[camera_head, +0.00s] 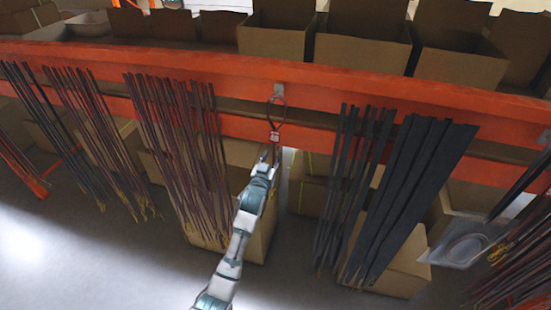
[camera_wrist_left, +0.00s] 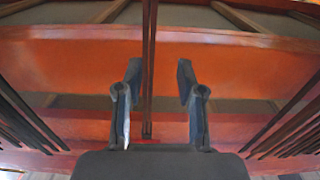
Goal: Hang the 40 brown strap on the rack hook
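A thin brown strap (camera_head: 273,117) is at a small grey hook plate (camera_head: 279,89) on the orange rack beam (camera_head: 240,78) in the head view. Its upper end looks looped at the plate, but I cannot tell exactly how it sits on the hook. My left gripper (camera_head: 272,150) is just below it. In the left wrist view the brown strap (camera_wrist_left: 148,75) runs down between the spread fingers of my left gripper (camera_wrist_left: 160,95), nearer the left finger, with a gap to the right one. My right gripper is not in view.
Brown strap bunches (camera_head: 180,150) hang left of my arm, and wide dark straps (camera_head: 410,190) hang to the right. Open cardboard boxes (camera_head: 362,50) stand on the shelf above. More boxes sit below. The beam beside the hook plate is bare.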

